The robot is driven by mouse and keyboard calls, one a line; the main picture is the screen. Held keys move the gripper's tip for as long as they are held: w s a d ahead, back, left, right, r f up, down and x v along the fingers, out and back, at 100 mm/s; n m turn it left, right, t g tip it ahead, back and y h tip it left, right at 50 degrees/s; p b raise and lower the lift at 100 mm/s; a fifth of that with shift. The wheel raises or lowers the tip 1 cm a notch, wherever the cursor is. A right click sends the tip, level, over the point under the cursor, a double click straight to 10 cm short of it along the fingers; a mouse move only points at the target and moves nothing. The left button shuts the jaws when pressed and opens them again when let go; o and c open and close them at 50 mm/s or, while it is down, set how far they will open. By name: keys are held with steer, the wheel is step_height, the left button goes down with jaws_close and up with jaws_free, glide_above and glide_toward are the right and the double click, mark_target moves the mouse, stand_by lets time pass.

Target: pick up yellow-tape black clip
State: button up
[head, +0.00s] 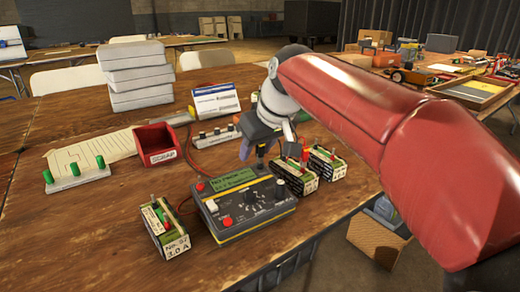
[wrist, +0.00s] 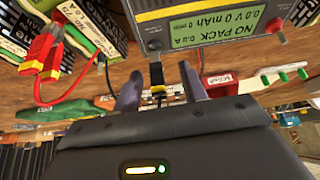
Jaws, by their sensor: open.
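The black clip with a yellow tape band (wrist: 158,88) shows in the wrist view, hanging below the charger's edge in the picture. My gripper (wrist: 157,80) is open, with one finger on each side of the clip. I see gaps between clip and fingers, and cannot tell its depth between them. In the head view my gripper (head: 254,156) points down at the back edge of the charger (head: 245,207), where the clip is mostly hidden. The charger also fills the top of the wrist view (wrist: 200,12), its display reading NO PACK.
A red clip (wrist: 42,52) is on a battery pack (wrist: 100,18) in the wrist view. Battery packs stand right (head: 298,180) and left (head: 168,228) of the charger. A red scrap bin (head: 157,144) is further left. Bare table (head: 90,240) lies at front left.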

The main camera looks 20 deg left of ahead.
steer(key=shift+c, duration=0.2)
steer(key=c, duration=0.8)
steer(key=shift+r, duration=0.15)
